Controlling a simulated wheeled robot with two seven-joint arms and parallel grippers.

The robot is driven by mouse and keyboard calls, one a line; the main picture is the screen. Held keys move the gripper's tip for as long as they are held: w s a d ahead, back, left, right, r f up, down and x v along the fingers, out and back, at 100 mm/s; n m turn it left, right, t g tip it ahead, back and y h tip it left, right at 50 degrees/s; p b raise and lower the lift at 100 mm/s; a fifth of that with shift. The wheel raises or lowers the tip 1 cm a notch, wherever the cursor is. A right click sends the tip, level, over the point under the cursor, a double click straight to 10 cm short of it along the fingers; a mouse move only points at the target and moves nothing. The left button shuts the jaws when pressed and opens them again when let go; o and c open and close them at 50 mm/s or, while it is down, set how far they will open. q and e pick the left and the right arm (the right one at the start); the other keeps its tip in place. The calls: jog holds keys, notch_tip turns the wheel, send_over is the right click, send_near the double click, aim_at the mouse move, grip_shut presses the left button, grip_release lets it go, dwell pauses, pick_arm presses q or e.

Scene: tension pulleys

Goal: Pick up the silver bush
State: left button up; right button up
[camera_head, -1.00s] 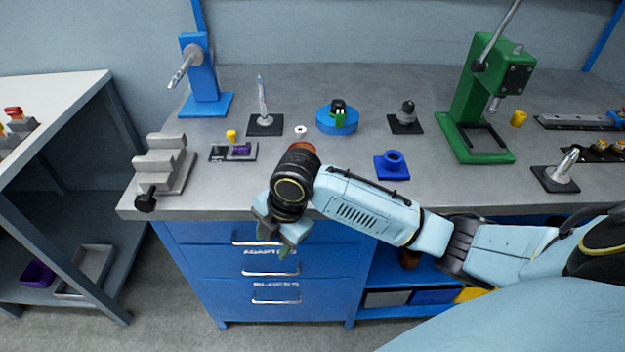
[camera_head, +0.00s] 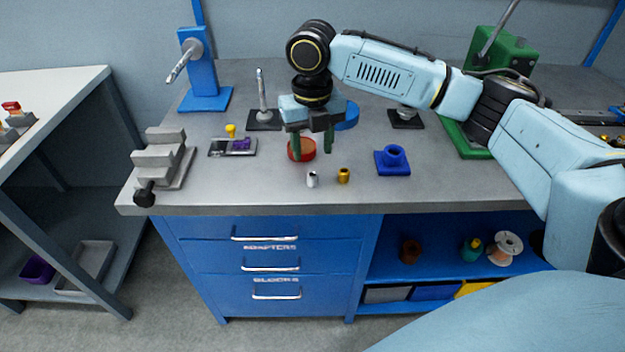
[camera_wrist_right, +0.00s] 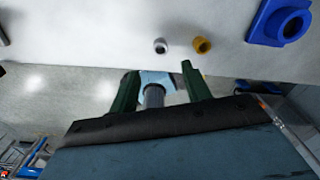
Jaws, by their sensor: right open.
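The silver bush (camera_head: 312,179) is a small upright cylinder near the front of the grey bench. In the right wrist view it stands beyond the fingertips (camera_wrist_right: 160,46). My right gripper (camera_head: 312,150) is open and points down, behind and above the bush, apart from it. In the wrist view, its green fingers (camera_wrist_right: 158,80) are spread with no bush between them. My left gripper is not in view.
A brass bush (camera_head: 343,176) stands close to the right of the silver one. A red round dish (camera_head: 303,151) lies behind, partly covered by a finger. A blue socket block (camera_head: 393,161) is to the right, a grey stepped block (camera_head: 164,158) far left. Bench front edge is near.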

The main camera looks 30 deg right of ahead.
aim_at(313, 174)
notch_tip(313, 174, down, 3)
jog(key=shift+r, duration=0.15)
jog(key=shift+f, duration=0.5)
jog(key=f, duration=0.1)
jog(key=f+b, duration=0.1)
jog(key=f, duration=0.2)
jog(key=shift+w+d+f, duration=0.15)
jog(key=shift+w+f, duration=0.1)
jog(key=shift+f, duration=0.1)
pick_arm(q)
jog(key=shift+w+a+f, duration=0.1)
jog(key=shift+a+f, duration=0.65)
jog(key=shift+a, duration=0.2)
pick_arm(e)
grip_shut()
